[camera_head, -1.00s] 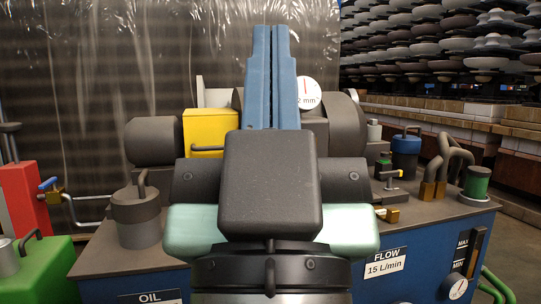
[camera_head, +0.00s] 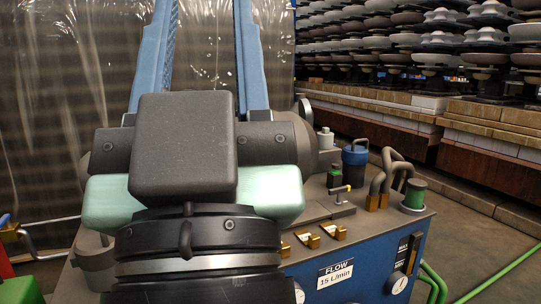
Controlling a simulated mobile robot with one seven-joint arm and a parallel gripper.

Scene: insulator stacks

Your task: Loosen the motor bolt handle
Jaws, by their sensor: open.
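My gripper (camera_head: 205,22) is open, its two long blue fingers spread wide and pointing up and away. The fingertips reach the top edge of the picture, and nothing shows between them but the dark curtain. The gripper's black and pale green body covers most of the motor; only a dark rounded end (camera_head: 306,135) shows at its right. I cannot make out a motor bolt handle with certainty; it may be hidden behind my gripper.
The blue machine cabinet (camera_head: 372,262) carries a flow label and a gauge. Insulator stacks (camera_head: 440,45) stand behind on the right.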

